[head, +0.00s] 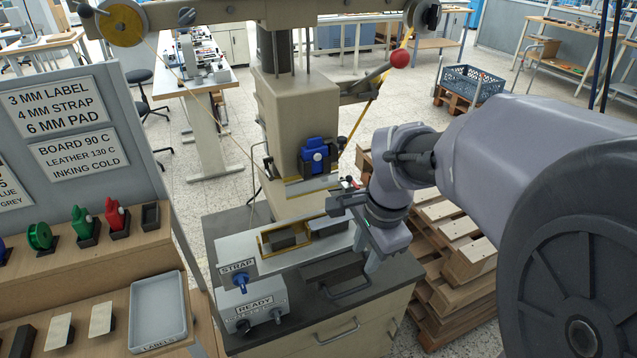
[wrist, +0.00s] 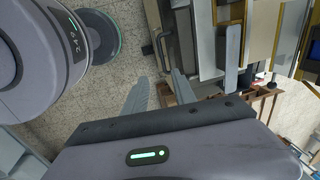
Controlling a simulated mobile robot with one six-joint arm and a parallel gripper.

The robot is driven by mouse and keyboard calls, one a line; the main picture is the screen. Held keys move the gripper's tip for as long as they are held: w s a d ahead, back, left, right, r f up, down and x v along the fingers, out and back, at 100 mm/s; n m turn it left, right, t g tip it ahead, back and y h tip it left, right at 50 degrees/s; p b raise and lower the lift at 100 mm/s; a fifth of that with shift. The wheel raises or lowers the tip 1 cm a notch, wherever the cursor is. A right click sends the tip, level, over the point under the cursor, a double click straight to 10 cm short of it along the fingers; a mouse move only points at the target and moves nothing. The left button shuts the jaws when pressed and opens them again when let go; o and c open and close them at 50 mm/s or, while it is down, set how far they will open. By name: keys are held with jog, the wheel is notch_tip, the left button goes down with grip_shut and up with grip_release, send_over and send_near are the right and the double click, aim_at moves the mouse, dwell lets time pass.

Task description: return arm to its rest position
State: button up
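My arm reaches in from the right in the head view. My gripper (head: 365,256) hangs beside the right side of the stamping press (head: 283,125), over the front edge of its bench. In the wrist view, the two grey fingers of my gripper (wrist: 161,78) stand apart with nothing between them. The gripper is open and empty. Part of the fingers is hard to make out in the head view. A blue holder (head: 316,156) is mounted on the press head, above the press bed (head: 235,248).
The press has a lever with a red knob (head: 400,59). Wooden pallets (head: 447,245) are stacked right of the bench. A sloped rack at left holds a green spool (head: 40,236), colored stamp holders and a labels tray (head: 158,308). Control knobs stand by the READY sign (head: 254,306).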

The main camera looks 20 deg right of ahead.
jog(key=s+a+r+n+t+y+b, duration=0.1)
jog(key=s+a+r+n+t+b, duration=0.1)
jog(key=s+a+n, duration=0.8)
jog(key=a+n+t+b, duration=0.1)
jog(key=a+n+b, duration=0.1)
jog(key=a+n, duration=0.1)
jog(key=shift+s+a+t+y, duration=0.2)
jog(key=shift+a+t+y, duration=0.2)
jog(key=shift+a, duration=0.15)
